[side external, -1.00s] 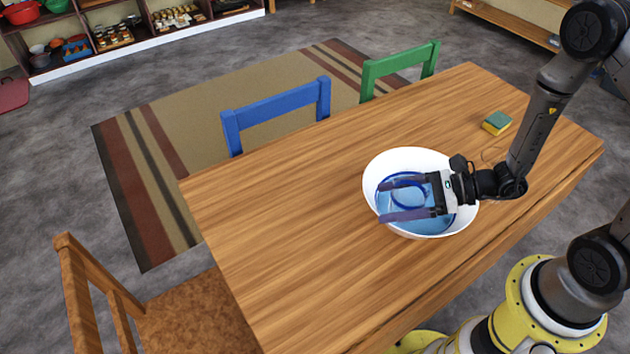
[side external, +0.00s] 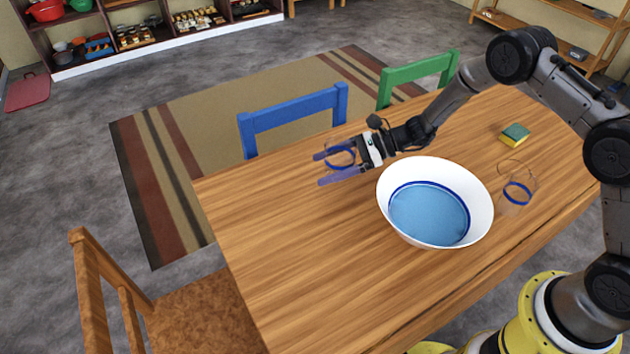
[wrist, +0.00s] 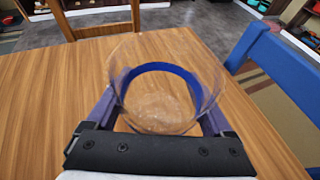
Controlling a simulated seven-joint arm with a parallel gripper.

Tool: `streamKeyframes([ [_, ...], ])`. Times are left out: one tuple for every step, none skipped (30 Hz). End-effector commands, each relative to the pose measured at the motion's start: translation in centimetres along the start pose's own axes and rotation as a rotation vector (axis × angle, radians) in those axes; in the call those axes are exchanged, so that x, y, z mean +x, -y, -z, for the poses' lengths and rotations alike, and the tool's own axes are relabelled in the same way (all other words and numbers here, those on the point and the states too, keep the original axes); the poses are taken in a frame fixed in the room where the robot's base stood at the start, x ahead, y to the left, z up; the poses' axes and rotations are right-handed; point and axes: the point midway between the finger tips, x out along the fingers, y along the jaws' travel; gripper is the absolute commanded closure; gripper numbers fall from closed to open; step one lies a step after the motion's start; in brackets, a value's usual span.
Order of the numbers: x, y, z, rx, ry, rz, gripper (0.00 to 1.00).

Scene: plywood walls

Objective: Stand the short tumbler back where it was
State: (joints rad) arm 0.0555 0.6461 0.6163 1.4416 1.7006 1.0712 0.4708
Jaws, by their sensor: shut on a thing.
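The short tumbler (side external: 341,156) is clear glass with a blue band. My gripper (side external: 321,169) is shut on it, a purple finger on either side, over the table's far edge near the blue chair. In the wrist view the tumbler (wrist: 165,95) stands between the fingers with its open mouth towards the camera. I cannot tell whether its base touches the wood. A second clear glass with a blue band (side external: 517,192) stands on the table right of the bowl.
A white bowl with a blue inner ring (side external: 391,208) holds blue water in the middle of the table. A yellow-green sponge (side external: 515,135) lies at the right. Blue (side external: 293,108) and green (side external: 420,68) chairs stand along the far edge. The table's left part is clear.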

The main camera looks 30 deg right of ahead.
Motion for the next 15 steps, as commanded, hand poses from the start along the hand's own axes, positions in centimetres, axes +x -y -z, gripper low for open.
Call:
streamKeyframes([
  [0.9,0.4,0.9,0.004,-0.002,-0.003,0.81],
  [1.3,0.7,1.3,0.004,-0.002,-0.002,0.81],
  [1.8,1.2,1.7,0.003,-0.001,-0.001,0.81],
  [2.2,1.4,2.0,0.004,-0.001,-0.001,0.81],
  [2.5,1.7,2.3,0.003,-0.001,-0.001,0.81],
  [2.9,2.0,2.6,0.003,-0.001,0.000,0.81],
  [3.1,2.2,2.7,0.002,-0.001,0.000,0.81],
  [3.3,2.3,2.9,0.001,0.000,0.000,0.81],
  [3.5,2.5,3.0,0.002,-0.001,0.000,0.81],
  [3.6,2.6,3.1,0.002,0.000,0.000,0.81],
  [3.7,2.6,3.2,0.001,0.000,0.000,0.81],
  [3.8,2.7,3.3,0.001,0.000,0.000,0.81],
  [4.0,2.8,3.4,0.002,0.000,0.000,0.81],
  [4.2,2.9,3.6,0.003,-0.001,-0.001,0.81],
  [4.5,3.1,3.8,0.003,-0.001,-0.001,0.81],
])
